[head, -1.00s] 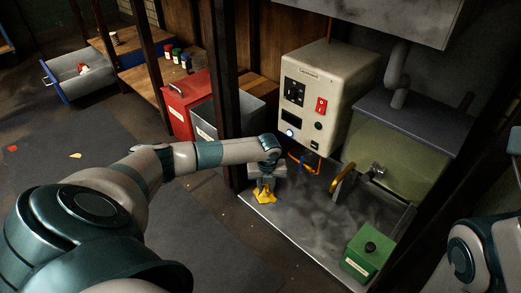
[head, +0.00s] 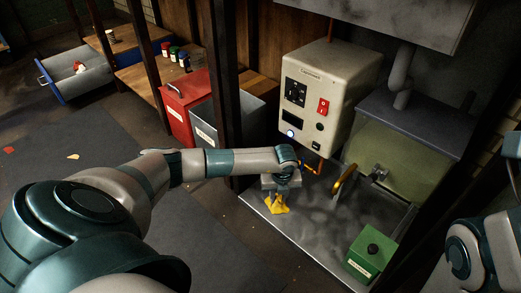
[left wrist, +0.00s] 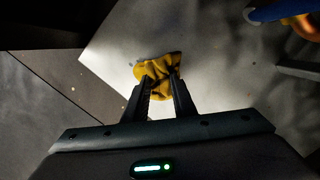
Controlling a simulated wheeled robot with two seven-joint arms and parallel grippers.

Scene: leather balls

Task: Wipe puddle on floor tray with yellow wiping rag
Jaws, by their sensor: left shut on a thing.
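The yellow wiping rag (head: 277,205) is crumpled and hangs from my left gripper (head: 281,192), which is shut on it. The rag is over the near left part of the grey metal floor tray (head: 310,235). In the left wrist view the rag (left wrist: 157,70) bunches between and beyond the fingertips of the gripper (left wrist: 161,80). I cannot tell for sure whether the rag touches the tray. A puddle is hard to make out; the tray shows only darker, smudgy patches. My right arm shows at the right edge, but its gripper is out of view.
A cream machine (head: 316,105) with orange pipes stands behind the tray. A greenish tank (head: 400,140) with a tap is at the right. A green box (head: 371,255) sits on the tray's right end. A dark post (head: 222,90) stands close behind my left arm.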

